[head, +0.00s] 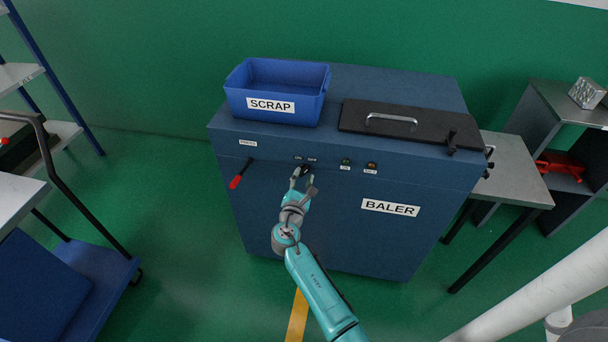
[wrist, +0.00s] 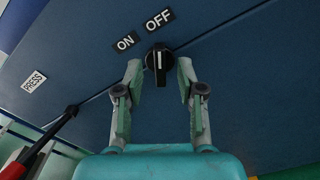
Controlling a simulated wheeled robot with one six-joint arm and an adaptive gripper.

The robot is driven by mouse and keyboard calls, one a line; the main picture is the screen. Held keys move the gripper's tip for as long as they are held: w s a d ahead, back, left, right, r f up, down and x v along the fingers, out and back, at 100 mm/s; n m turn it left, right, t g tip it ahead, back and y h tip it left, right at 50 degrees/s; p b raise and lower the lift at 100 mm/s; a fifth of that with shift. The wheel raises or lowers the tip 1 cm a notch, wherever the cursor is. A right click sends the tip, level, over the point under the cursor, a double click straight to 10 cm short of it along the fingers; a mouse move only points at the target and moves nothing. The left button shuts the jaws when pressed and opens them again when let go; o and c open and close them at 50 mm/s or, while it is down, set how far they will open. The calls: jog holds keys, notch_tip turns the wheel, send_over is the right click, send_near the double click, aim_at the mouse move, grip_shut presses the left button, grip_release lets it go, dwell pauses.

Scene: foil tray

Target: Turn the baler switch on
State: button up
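The baler (head: 400,240) is a blue cabinet. Its switch (wrist: 158,62) is a black rotary knob with a white line; it also shows small in the head view (head: 307,169). An ON label (wrist: 125,42) is up-left of it and an OFF label (wrist: 158,19) straight above it in the wrist view. The knob's bar and white line stand in line with OFF. My gripper (wrist: 159,66) is open, with one fingertip on each side of the knob and gaps between. In the head view my gripper (head: 303,181) is at the front panel. I cannot tell how far the fingertips reach over the knob.
A red-handled lever (head: 240,178) under the PRESS label (wrist: 34,82) is left of the switch. Green (head: 346,162) and orange (head: 371,166) lights are to its right. A blue SCRAP bin (head: 300,85) and black lid (head: 400,123) sit on top. A side table (head: 510,165) stands right.

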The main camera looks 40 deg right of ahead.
jog(key=shift+x, duration=0.95)
grip_shut()
